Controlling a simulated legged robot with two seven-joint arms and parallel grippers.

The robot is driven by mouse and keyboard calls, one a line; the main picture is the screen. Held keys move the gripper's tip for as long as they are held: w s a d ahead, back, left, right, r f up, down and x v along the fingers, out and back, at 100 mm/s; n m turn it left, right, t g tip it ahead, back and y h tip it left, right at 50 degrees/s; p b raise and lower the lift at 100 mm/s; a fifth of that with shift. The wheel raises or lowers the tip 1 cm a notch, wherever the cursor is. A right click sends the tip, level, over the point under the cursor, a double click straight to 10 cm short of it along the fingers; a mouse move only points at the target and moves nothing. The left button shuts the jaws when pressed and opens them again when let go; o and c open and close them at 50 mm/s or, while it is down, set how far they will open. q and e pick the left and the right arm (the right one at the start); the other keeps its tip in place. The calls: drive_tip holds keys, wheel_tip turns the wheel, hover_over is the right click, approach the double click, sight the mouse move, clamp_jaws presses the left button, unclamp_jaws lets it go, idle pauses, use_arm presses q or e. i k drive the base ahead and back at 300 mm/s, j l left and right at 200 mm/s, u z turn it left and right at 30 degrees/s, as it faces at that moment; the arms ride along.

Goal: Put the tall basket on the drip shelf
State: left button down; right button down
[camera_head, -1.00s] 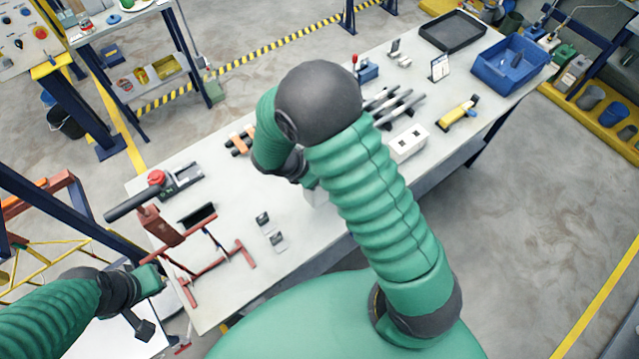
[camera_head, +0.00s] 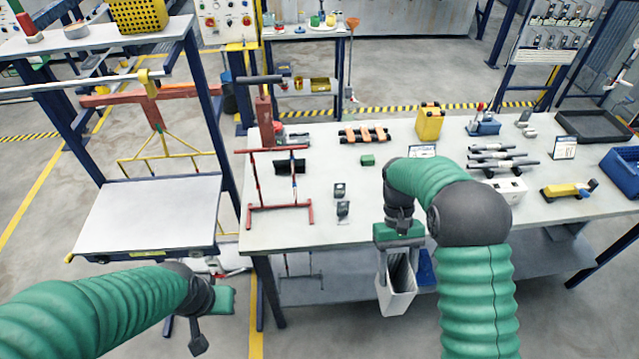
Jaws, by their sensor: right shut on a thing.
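My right gripper (camera_head: 399,250) is shut on a tall, narrow pale grey basket (camera_head: 398,300). It hangs below the jaws, slightly tilted, in front of the table's front edge. Its dark open top shows between the fingers, and the exact grip is partly hidden. A pale flat shelf (camera_head: 150,215) in the blue rack at the left looks like the drip shelf; its top is bare. My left gripper (camera_head: 212,322) is low at the front, right of and below that shelf. Its jaw opening cannot be made out, and I see nothing held.
A yellow hanger (camera_head: 165,150) and a red bar hang above the shelf. Blue rack posts (camera_head: 210,110) flank it. A red stand (camera_head: 278,190) occupies the table's left end. Several tools and a yellow container (camera_head: 430,120) are on the table (camera_head: 370,200).

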sight(158, 212)
drive_tip(key=j+u, duration=0.1)
drive_tip(key=u, duration=0.4)
drive_tip(key=i+u, duration=0.1)
drive_tip(key=u, duration=0.35)
drive_tip(key=i+j+u, duration=0.1)
drive_tip(key=u, duration=0.85)
drive_tip(key=i+l+u, duration=0.2)
drive_tip(key=i+l, duration=0.45)
